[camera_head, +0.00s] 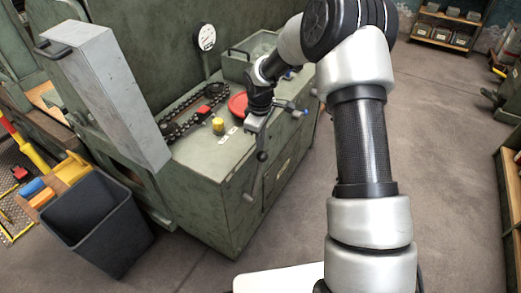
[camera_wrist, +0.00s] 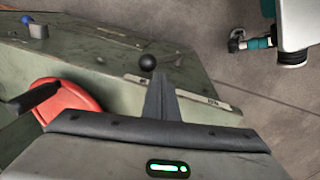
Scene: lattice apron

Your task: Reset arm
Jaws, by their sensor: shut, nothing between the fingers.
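My gripper (camera_head: 259,105) is at the end of my bent arm, over the front end of the green machine bench (camera_head: 215,215) and beside a red round part (camera_head: 238,104). In the wrist view, the fingers of my gripper (camera_wrist: 162,80) are together as one dark wedge with nothing between them. The red part (camera_wrist: 72,98) lies left of the fingers there, partly hidden by my gripper's housing. A black ball knob (camera_wrist: 147,62) shows just beyond the fingertips. In the head view the fingers are small and hard to separate from the lever parts behind them.
A lever with dark knobs (camera_head: 262,156) hangs at the bench front. A chain (camera_head: 185,123), yellow cylinder (camera_head: 218,126) and dial gauge (camera_head: 204,37) are on the machine. A grey bin (camera_head: 95,220) stands at left. Open floor (camera_head: 455,130) lies right; shelves (camera_head: 447,25) stand behind.

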